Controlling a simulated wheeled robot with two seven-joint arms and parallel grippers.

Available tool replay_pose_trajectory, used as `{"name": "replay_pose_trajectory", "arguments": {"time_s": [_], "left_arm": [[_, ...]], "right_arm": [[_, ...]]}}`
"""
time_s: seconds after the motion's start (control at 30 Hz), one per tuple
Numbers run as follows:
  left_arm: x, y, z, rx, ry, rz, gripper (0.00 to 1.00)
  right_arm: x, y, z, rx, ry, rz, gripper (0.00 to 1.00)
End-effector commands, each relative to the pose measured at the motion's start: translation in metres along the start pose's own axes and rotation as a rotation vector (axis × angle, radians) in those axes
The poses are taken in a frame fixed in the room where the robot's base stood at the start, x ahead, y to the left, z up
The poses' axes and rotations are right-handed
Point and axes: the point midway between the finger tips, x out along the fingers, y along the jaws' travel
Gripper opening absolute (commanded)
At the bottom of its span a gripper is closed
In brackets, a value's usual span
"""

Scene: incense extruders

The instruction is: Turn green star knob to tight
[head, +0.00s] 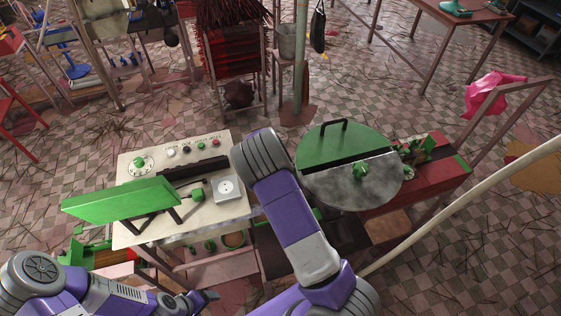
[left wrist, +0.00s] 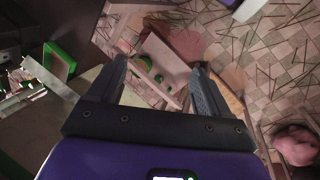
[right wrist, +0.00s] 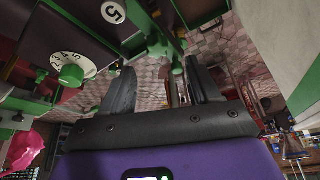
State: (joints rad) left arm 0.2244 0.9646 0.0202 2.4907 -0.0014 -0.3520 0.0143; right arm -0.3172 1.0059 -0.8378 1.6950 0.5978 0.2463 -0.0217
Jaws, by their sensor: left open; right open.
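Several green knobs show, and I cannot tell for sure which is the star knob. In the head view, one green knob (head: 361,170) sits on the round grey plate (head: 335,188), and another (head: 197,194) is beside the green lever plate (head: 120,204). My left gripper is open and empty in the left wrist view (left wrist: 158,82). My right gripper is open in the right wrist view (right wrist: 157,82), with nothing held. A green knob on a numbered dial (right wrist: 70,74) is left of its fingers, and a green rod (right wrist: 177,68) shows near its right finger. My arm hides part of the bench in the head view.
The cream panel (head: 165,140) carries a dial, several small buttons and a white box (head: 228,188). A red bench (head: 425,180) stands at right. A pale hose (head: 450,205) crosses the right side.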

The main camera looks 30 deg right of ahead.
Motion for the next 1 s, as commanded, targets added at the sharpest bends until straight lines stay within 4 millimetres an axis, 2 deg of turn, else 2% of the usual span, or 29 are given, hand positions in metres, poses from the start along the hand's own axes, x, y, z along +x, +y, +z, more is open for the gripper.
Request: {"name": "replay_pose_trajectory", "arguments": {"time_s": [0.03, 0.1, 0.13, 0.4, 0.6, 0.83, 0.87, 1.0], "left_arm": [[0.000, 0.000, 0.001, -0.001, -0.001, 0.000, 0.87], [0.000, 0.000, 0.001, -0.001, -0.001, -0.001, 0.98], [0.000, 0.000, 0.001, -0.001, -0.001, -0.001, 1.00], [-0.002, 0.000, 0.000, -0.001, -0.001, -0.001, 1.00], [-0.002, 0.001, 0.000, -0.001, 0.000, 0.000, 1.00], [-0.002, 0.001, 0.000, -0.001, 0.000, 0.000, 1.00], [-0.002, 0.001, 0.000, -0.001, 0.000, 0.000, 1.00], [-0.002, 0.001, 0.000, -0.001, 0.000, 0.000, 1.00]], "right_arm": [[0.005, 0.001, 0.001, 0.001, -0.002, 0.002, 0.61], [0.014, 0.001, 0.001, 0.002, -0.002, 0.002, 0.61], [0.019, 0.002, 0.001, 0.002, -0.003, 0.003, 0.61], [0.060, 0.004, 0.000, 0.004, -0.001, 0.004, 0.61], [0.073, 0.003, 0.000, 0.004, 0.000, 0.001, 0.61], [0.073, 0.003, 0.000, 0.004, 0.000, 0.001, 0.61], [0.073, 0.003, 0.000, 0.004, 0.000, 0.001, 0.60], [0.073, 0.003, 0.000, 0.004, 0.000, 0.001, 0.39]]}}
